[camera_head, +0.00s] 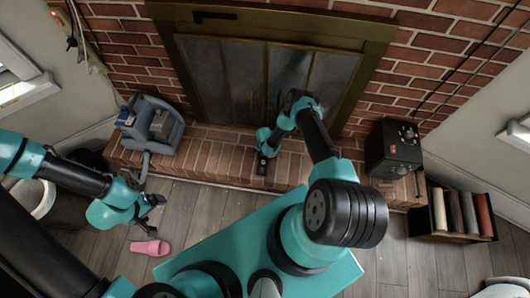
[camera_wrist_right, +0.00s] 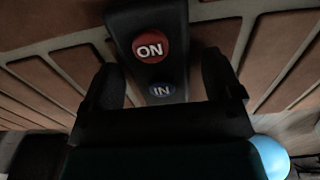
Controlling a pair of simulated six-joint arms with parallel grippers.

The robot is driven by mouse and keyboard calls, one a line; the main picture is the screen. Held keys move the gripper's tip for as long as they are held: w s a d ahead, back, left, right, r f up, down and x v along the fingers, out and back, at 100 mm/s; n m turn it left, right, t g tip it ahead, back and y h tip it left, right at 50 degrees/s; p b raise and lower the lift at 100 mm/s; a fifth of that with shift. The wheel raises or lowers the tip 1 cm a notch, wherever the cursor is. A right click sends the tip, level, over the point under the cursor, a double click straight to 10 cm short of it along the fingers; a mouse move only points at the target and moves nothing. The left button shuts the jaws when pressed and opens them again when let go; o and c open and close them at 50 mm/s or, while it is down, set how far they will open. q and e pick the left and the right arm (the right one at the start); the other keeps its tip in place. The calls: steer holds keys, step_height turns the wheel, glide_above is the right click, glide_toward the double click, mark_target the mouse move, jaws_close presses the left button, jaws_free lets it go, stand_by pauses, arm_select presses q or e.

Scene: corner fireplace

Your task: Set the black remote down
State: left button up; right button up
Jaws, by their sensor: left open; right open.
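The black remote (camera_wrist_right: 148,22) has a red ON button and a blue IN button. In the right wrist view it lies over the brick hearth, between the two dark fingers of my right gripper (camera_wrist_right: 165,85). The fingers stand open, with gaps at the remote's sides. Its lower end is hidden by the gripper body. In the head view the remote (camera_head: 262,166) is a small dark shape on the hearth (camera_head: 225,160), just below my right gripper (camera_head: 264,153). My left gripper (camera_head: 153,215) is open and empty above the wooden floor, away from the remote.
A grey-blue container (camera_head: 152,122) stands at the hearth's left end, and a black box (camera_head: 394,150) at its right end. A crate (camera_head: 450,232) holds several rolls. A pink item (camera_head: 150,247) lies on the floor. The hearth around the remote is clear.

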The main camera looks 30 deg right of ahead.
steer(key=shift+r, duration=0.1)
step_height(320, 180, up, 12)
stand_by(0.9)
steer(key=shift+r, duration=0.15)
step_height(320, 180, up, 9)
steer(key=m+g+y, duration=0.2)
steer(key=m+y, duration=0.1)
steer(key=m, duration=0.5)
glide_above(261, 161)
steer(key=s+a+r+m+t, duration=0.1)
steer(key=s+a+r+m, duration=0.1)
steer(key=s+r+m, duration=0.4)
steer(key=s+a+r+m+t, duration=0.1)
steer(key=s+a+r+m, duration=0.2)
steer(key=s+r+m, duration=0.4)
step_height(261, 161, up, 8)
steer(key=m, duration=0.9)
steer(key=shift+s+r+t+y, duration=0.15)
steer(key=shift+t+y, duration=0.25)
